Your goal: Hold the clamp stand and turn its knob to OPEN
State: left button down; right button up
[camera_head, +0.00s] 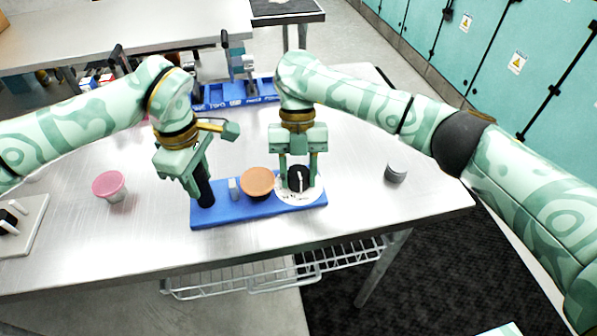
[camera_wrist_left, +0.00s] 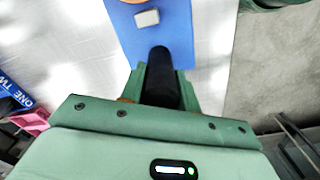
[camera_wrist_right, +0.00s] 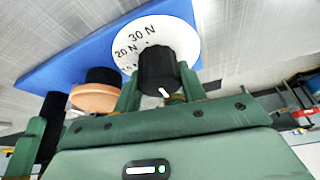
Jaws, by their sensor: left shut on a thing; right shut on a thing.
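The clamp stand has a blue base (camera_head: 240,211) lying on the metal table, with a black upright post (camera_head: 205,192) at its left end. A white dial (camera_head: 286,196) with a black knob (camera_head: 298,172) is at its right end. My left gripper (camera_head: 197,177) is shut on the post, which shows between its fingers in the left wrist view (camera_wrist_left: 161,72). My right gripper (camera_head: 299,170) is shut on the knob. In the right wrist view the dial (camera_wrist_right: 182,36) reads "30 N" and "20 N"; no OPEN mark is legible. The knob (camera_wrist_right: 157,66) has a white pointer line.
A brown disc (camera_head: 257,181) and a small white block (camera_head: 233,188) stand on the base between my grippers. A pink-topped cup (camera_head: 109,186) is to the left, a grey cylinder (camera_head: 396,172) to the right. A blue labelled rack (camera_head: 235,93) stands behind.

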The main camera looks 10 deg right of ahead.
jog(key=shift+a, duration=0.1)
jog(key=o, duration=1)
jog(key=v, duration=1.2)
jog(key=shift+s+r, duration=0.1)
pick_arm(q)
jog(key=c, duration=0.9)
grip_release()
jog(key=shift+c, duration=0.2)
